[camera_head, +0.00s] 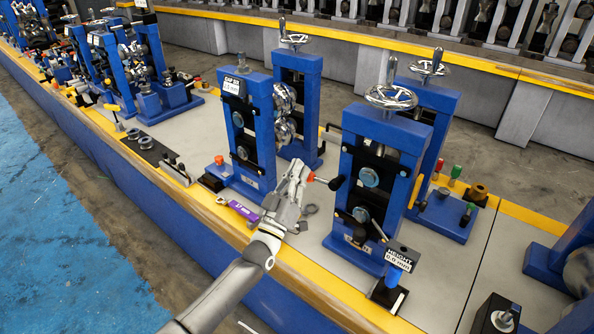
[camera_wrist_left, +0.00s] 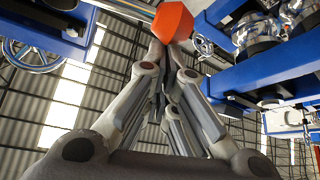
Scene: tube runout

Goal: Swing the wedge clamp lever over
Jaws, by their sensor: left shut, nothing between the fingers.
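A lever's red-orange knob (camera_head: 311,177) shows just right of my left gripper, with a short dark rod running to a black end (camera_head: 336,183) beside the front blue roll stand (camera_head: 379,185). I cannot tell which part of this stand is the wedge. My left gripper (camera_head: 297,168) is shut and empty, with its fingers pointing up beside the knob. In the left wrist view the orange knob (camera_wrist_left: 171,21) is just beyond the closed fingertips (camera_wrist_left: 172,48). I cannot tell whether they touch it. My right gripper is not in view.
A second blue stand (camera_head: 247,130) with rollers is behind left. A purple tag (camera_head: 243,210) lies near the yellow edge. A label block (camera_head: 401,257) stands at the front stand's foot. Handwheels (camera_head: 391,97) top the stands. Grey bench surface (camera_head: 318,238) is clear right of my wrist.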

